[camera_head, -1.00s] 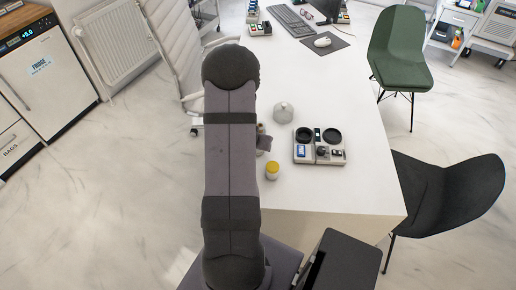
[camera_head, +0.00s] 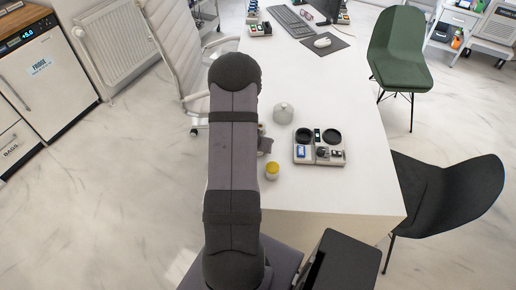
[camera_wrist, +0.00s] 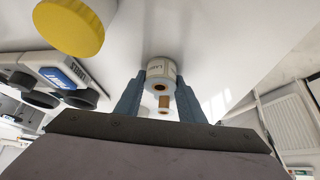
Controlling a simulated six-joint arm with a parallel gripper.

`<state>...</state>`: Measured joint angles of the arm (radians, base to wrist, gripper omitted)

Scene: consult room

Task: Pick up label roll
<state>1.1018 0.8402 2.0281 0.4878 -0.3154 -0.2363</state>
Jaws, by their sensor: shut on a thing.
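The label roll (camera_wrist: 161,70) is a small white roll with printed lettering and a brown core. In the wrist view it sits between the two fingertips of my gripper (camera_wrist: 161,76), which is shut on it. A small brown-and-white piece (camera_wrist: 164,102) shows just below the roll, between the fingers; I cannot tell what it is. In the head view my gripper (camera_head: 264,146) shows only as a small grey part beside my arm, over the left edge of the desk. My arm hides the roll there.
A yellow-lidded jar (camera_head: 272,172) stands close by on the white desk (camera_head: 350,190); its lid (camera_wrist: 70,28) looms in the wrist view. A round grey-white pot (camera_head: 283,113) stands behind. A grey organiser tray (camera_head: 302,160) lies to the right. The desk's front right is clear.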

